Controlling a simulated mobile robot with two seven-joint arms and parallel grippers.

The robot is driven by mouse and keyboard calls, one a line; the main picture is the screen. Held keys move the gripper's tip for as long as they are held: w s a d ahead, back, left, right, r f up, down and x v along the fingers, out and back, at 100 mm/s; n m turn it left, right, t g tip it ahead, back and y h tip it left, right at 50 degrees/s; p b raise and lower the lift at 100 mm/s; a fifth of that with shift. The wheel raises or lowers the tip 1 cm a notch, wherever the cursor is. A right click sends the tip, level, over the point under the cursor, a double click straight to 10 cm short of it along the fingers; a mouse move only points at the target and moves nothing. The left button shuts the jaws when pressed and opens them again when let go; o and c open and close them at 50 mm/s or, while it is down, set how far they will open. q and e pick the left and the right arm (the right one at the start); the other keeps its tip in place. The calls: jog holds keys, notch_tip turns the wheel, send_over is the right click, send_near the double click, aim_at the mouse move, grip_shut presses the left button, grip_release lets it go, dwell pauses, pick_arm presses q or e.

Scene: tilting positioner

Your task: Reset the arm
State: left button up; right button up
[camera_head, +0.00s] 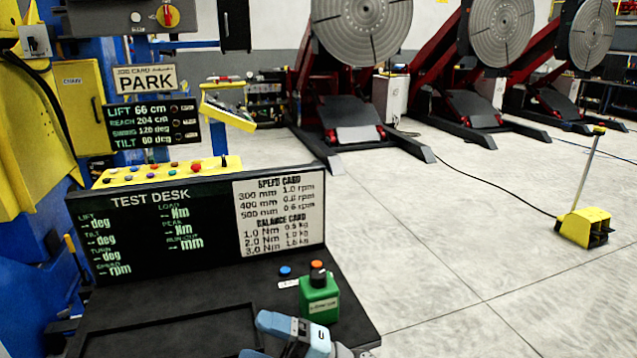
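A black readout (153,121) at the left shows LIFT 66 cm, REACH 204 cm, SWING 120 deg and TILT 60 deg. Above it a card (145,79) reads PARK. A yellow control panel (120,181) with several coloured buttons and a dark lever (224,162) stands behind the test desk screen. The lever looks about upright. A blue machine with yellow parts (85,110) fills the left edge; it is cut off by the frame. Blue and grey parts, which look like my arm, show at the bottom centre. I cannot make out gripper fingers there.
The TEST DESK screen (150,240) shows dashes for its readings. A yellow pedal unit (585,227) with a pole stands on the floor at right.

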jog(key=d+f+m+t+h, duration=1.3)
jog(key=d+f+m+t, duration=0.35)
jog(key=m, duration=0.65)
jog(key=s+d+f+m+g+h, duration=0.7)
jog(key=s+d+f, duration=0.5)
jog(key=s+f, duration=0.35)
notch_tip(320, 180, up, 10)
jog(key=p, duration=1.1)
jog(key=shift+w+a+r, duration=0.15)
jog(key=shift+w, duration=0.25)
